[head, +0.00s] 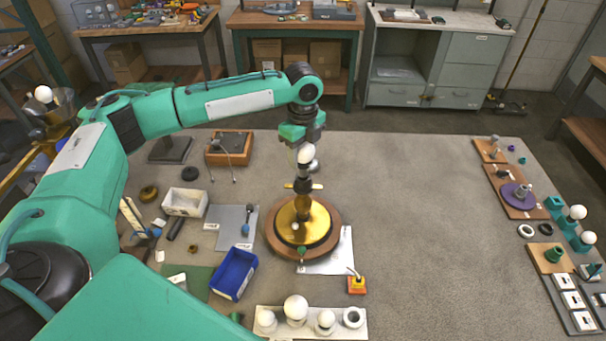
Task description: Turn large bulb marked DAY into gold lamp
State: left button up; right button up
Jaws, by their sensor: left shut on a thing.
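The gold lamp (296,228) stands upright on a round wooden base near the middle of the table, with a dark socket at its top. My left gripper (304,146) is above the lamp, pointing down, shut on a white bulb (305,156). The bulb is right over the socket; I cannot tell whether it touches it. No DAY marking is legible on it. A rack (280,331) at the front edge holds several white bulbs, one larger (296,307) than its neighbours. My right gripper is not in view.
A blue bin (234,273), a white box (185,202) and a grey mat (231,226) lie left of the lamp. A small orange-yellow block (356,285) stands in front right of it. Bulb holders (568,232) and fittings line the right edge.

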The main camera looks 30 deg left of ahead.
aim_at(302, 165)
pick_arm(q)
jog(key=shift+f, duration=0.15)
dwell(0.4)
jog(key=shift+f, duration=1.1)
jog(key=shift+f, duration=0.15)
jog(key=shift+f, duration=0.3)
jog(key=shift+p, duration=0.3)
dwell(0.4)
jog(key=shift+f, duration=0.1)
dwell(0.4)
dwell(0.5)
jog(key=shift+s+f+p, duration=0.15)
jog(key=shift+f+p, duration=0.2)
jog(key=shift+p, duration=0.3)
dwell(0.6)
